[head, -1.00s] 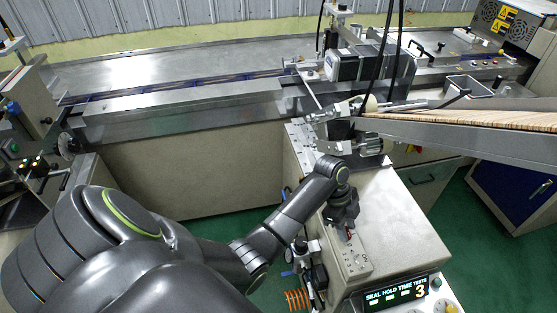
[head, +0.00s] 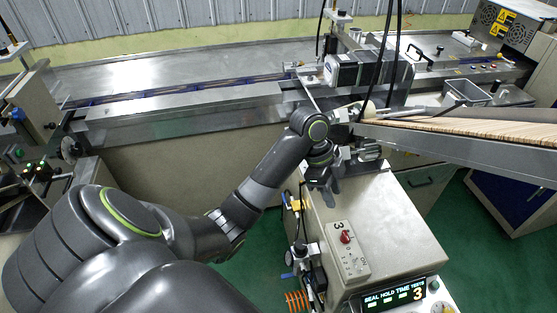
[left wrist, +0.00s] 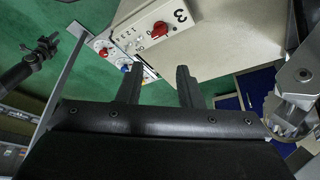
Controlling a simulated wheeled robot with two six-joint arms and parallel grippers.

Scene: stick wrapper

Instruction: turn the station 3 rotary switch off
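The station 3 rotary switch (head: 346,237) is a red knob on a light panel (head: 352,266) marked "3", on top of the beige cabinet. In the left wrist view the red knob (left wrist: 160,29) shows beside the "3", beyond the fingertips. My left gripper (head: 322,183) is above the cabinet's far left part, apart from the switch. In the left wrist view its two fingers (left wrist: 158,80) stand apart with nothing between them. My right gripper is not in view.
A display (head: 394,294) reading "SEAL HOLD TIME TESTS 3" is at the cabinet's near end. A feed chute with sticks (head: 470,123) and a motor (head: 360,67) stand behind. Cables and fittings (head: 303,255) line the cabinet's left side. The cabinet top right of the switch is clear.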

